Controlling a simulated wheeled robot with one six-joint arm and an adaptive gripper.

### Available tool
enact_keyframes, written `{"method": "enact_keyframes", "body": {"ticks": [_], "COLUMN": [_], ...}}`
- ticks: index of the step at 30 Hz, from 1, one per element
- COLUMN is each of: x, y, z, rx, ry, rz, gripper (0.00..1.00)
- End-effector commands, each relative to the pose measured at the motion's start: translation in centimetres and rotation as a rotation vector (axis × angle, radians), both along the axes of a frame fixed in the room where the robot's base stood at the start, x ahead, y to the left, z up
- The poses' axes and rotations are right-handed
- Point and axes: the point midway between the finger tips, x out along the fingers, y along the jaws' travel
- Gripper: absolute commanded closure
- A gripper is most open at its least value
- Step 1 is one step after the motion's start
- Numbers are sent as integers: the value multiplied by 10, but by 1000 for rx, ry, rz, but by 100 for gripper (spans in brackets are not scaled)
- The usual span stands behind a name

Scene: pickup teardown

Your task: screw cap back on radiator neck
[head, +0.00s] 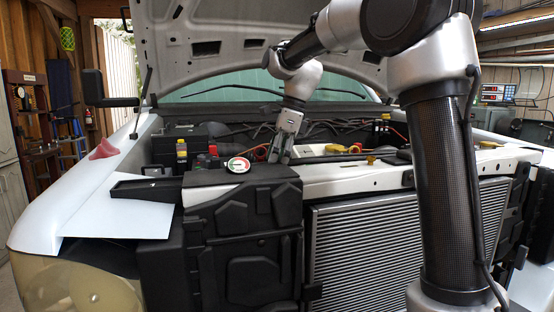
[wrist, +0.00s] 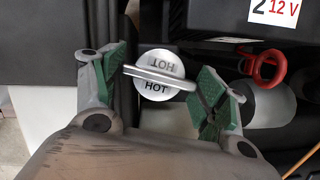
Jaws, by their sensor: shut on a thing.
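The radiator cap (wrist: 158,64) is a round silver disc marked HOT, with a raised bar across its top, in the wrist view. My gripper (wrist: 161,79) has its green-padded fingers at the two ends of that bar, shut on the cap. In the head view my gripper (head: 279,160) points down into the engine bay, just behind the black front housing.
A red ring handle (wrist: 268,66) is close to the right finger. A black box with a 12 V label (wrist: 275,12) is beyond.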

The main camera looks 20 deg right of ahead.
Motion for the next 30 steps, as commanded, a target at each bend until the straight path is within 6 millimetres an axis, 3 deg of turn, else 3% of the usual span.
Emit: {"method": "enact_keyframes", "body": {"ticks": [6, 7, 11, 24, 30], "x": [1, 2, 2, 0, -1], "y": [0, 0, 0, -1, -7], "z": [1, 1, 1, 2, 25], "rx": [0, 0, 0, 0, 1], "ry": [-4, -5, -5, -2, -5], "rz": [-34, -33, -33, -31, -31], "gripper": [58, 26, 3, 3, 3]}}
